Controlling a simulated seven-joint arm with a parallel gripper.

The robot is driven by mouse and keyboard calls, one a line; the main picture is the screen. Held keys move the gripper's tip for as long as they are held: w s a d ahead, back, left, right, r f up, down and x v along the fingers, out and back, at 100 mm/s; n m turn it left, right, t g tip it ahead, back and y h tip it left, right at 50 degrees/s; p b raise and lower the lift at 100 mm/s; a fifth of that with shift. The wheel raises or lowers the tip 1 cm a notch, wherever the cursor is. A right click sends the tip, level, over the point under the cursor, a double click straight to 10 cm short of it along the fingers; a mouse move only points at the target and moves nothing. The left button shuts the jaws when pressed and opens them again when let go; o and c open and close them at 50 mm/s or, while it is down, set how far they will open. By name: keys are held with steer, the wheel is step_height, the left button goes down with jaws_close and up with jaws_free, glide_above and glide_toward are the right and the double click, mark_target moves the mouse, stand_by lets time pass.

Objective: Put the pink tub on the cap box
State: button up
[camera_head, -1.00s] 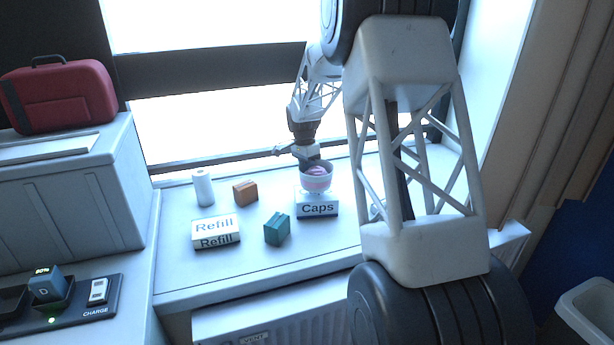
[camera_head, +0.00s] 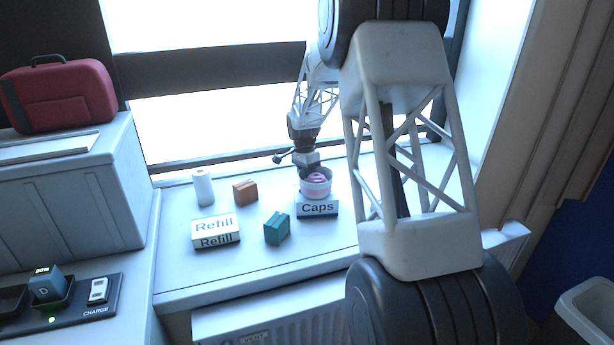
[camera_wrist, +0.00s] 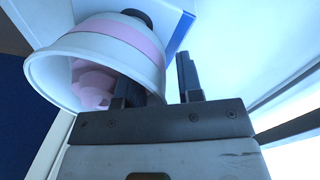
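The pink tub (camera_head: 316,189), a white cup with a pink band and pink contents, sits upright on the white cap box (camera_head: 318,208), marked "Caps". In the wrist view the tub (camera_wrist: 92,40) shows large, with the box's white face and blue edge (camera_wrist: 181,34) behind it. My gripper (camera_head: 307,174) is at the tub's far rim. In the wrist view my gripper (camera_wrist: 160,85) has its fingers apart, one inside the tub and one outside, with the wall between them. A gap shows between the wall and the outer finger.
On the sill (camera_head: 270,262) left of the cap box are a teal box (camera_head: 277,229), a "Refill" box (camera_head: 215,231), an orange-brown box (camera_head: 245,193) and a white cylinder (camera_head: 203,188). A charger dock (camera_head: 75,310) and red case (camera_head: 62,97) are farther left.

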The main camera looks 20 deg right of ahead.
steer(key=shift+r, duration=0.1)
step_height(320, 180, up, 12)
steer(key=w, duration=0.1)
steer(key=shift+w+a, duration=0.25)
steer(key=shift+w, duration=0.1)
stand_by(0.4)
stand_by(0.7)
steer(key=s+a+r+n+t, duration=0.1)
steer(key=s+a+r+n, duration=0.2)
steer(key=s, duration=0.6)
steer(key=s+a+r+n, duration=0.2)
steer(key=s+r, duration=0.2)
steer(key=s, duration=0.5)
steer(key=s+a+r+n+t, duration=0.1)
steer(key=s+a+r+n, duration=0.2)
steer(key=s, duration=0.6)
steer(key=s+a+f+n, duration=0.1)
steer(key=s+n, duration=0.1)
steer(key=s, duration=0.7)
steer(key=s+a+f+n+t, duration=0.1)
steer(key=s+a+f+n, duration=0.1)
steer(key=s, duration=0.8)
steer(key=s+a+f+n+t, duration=0.1)
steer(key=s+f+n, duration=0.1)
steer(key=s, duration=0.8)
steer(key=shift+a+f, duration=0.2)
steer(key=shift+a, duration=0.15)
